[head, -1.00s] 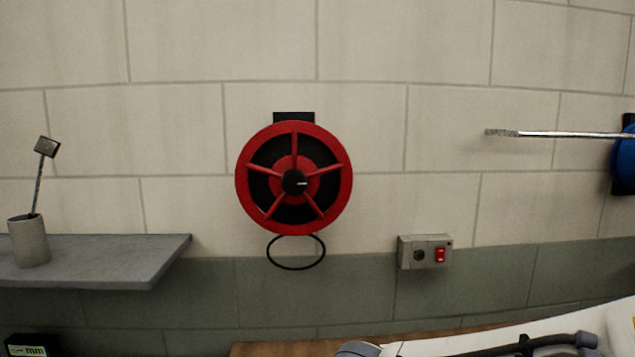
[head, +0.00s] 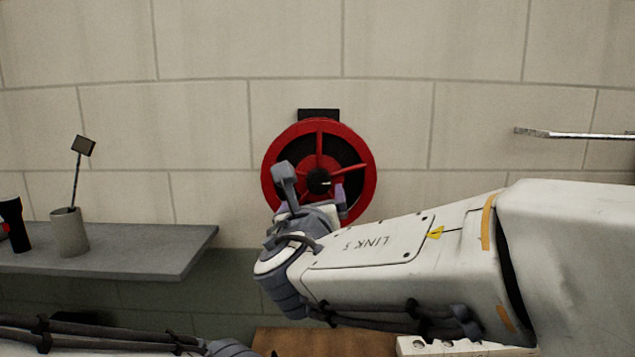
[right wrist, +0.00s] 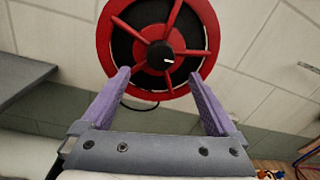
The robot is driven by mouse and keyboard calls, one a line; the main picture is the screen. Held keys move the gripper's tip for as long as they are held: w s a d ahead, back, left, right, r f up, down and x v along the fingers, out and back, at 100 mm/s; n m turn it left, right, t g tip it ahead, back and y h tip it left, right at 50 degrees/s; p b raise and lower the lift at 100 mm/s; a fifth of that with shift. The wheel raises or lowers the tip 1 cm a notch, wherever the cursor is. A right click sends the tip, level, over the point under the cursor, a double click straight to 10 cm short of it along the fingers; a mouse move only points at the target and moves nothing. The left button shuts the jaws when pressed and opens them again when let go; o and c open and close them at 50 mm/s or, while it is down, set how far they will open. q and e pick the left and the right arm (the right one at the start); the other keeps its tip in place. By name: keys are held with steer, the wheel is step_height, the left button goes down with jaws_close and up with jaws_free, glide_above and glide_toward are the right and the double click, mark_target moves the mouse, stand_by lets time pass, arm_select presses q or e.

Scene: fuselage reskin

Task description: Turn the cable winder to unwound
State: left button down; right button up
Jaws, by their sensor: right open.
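The cable winder (head: 366,180) is a red spoked wheel with a dark inside, fixed to the wall. Its black centre knob (head: 319,181) has a white mark pointing right. In the right wrist view the winder (right wrist: 203,22) and its knob (right wrist: 160,57) show whole or nearly so beyond the fingers. My right gripper (right wrist: 158,95) is open, its purple fingers apart with nothing between them, and it points up at the winder's lower part. In the head view my right gripper and wrist cover the winder's lower left. My left gripper is not in view; part of my left arm shows at the bottom left.
A grey shelf (head: 150,248) juts out on the left, with a cup (head: 69,233) holding a thin mirror-like tool and a dark object (head: 15,226). A metal bar (head: 575,134) sticks out at the right. The wall around the winder is clear.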

mark_target(318, 183)
steer(key=w, duration=0.2)
steer(key=w+p, duration=0.1)
steer(key=w, duration=0.2)
steer(key=w+p, duration=0.1)
steer(key=w, duration=0.2)
steer(key=shift+d, duration=0.3)
steer(key=shift+c, duration=0.3)
